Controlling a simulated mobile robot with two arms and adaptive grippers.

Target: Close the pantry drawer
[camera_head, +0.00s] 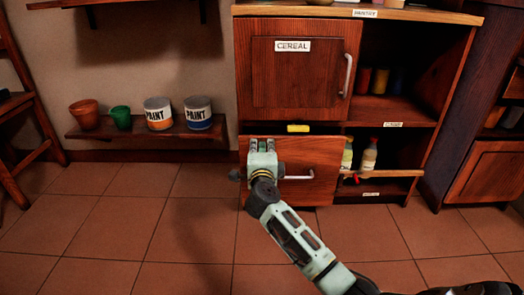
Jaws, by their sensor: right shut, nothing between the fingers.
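The pantry drawer (318,160) is the wooden drawer at the lower left of the pantry cabinet, below the door labelled CEREAL. It stands partly open: a dark gap shows above its front, with a yellow item (298,128) in it. Its metal handle (303,177) is on the front. My right gripper (263,142) is shut and empty, in front of the left part of the drawer front, with its fingertips near the top edge. I cannot tell whether it touches the wood. It hides part of the drawer front and handle. My left gripper is not in view.
The CEREAL door (303,75) above is shut. Open shelves to the right hold bottles (369,156) and jars (381,81). A low wall shelf (140,129) at left carries pots and paint cans. The tiled floor (120,225) in front is clear.

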